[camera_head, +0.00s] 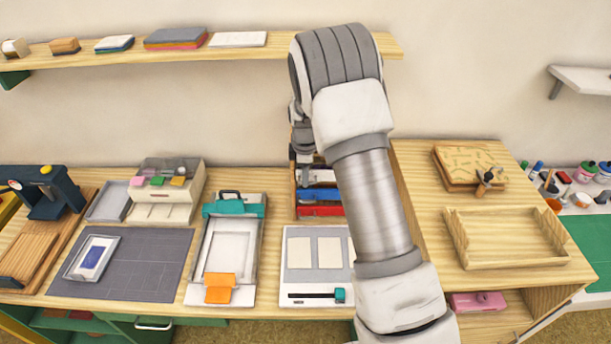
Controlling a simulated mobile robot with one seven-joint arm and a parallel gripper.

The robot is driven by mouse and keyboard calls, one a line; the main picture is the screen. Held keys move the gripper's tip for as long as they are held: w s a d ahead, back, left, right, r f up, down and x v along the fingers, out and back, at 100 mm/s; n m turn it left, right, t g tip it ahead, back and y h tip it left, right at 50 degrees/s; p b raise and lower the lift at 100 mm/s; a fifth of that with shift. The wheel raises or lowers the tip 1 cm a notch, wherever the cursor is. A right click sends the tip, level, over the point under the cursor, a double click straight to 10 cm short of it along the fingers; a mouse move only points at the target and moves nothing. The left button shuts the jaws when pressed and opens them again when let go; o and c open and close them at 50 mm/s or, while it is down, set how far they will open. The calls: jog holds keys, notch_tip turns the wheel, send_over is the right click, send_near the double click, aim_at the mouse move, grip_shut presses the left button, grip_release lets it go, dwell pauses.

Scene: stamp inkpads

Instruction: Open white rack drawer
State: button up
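A small wooden rack (294,196) stands at the back middle of the table, partly hidden behind my arm. Its front shows a white drawer (318,177) on top, a blue one (320,195) below it and a red one (320,211) at the bottom. The right part of the rack is covered by my arm. My gripper (303,158) hangs at the upper left of the rack, just above and left of the white drawer. Its fingers are small and dark here, so I cannot tell whether they are open or touching the drawer.
A white paper trimmer (315,290) lies in front of the rack. A clipboard-like press (228,240) and a cream box (170,195) with coloured pads stand to the left. A raised wooden cabinet holding a tray (508,262) is to the right. A wall shelf (270,52) runs above.

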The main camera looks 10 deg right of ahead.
jog(key=shift+f, duration=0.35)
jog(key=shift+c, duration=0.3)
grip_shut()
dwell(1.0)
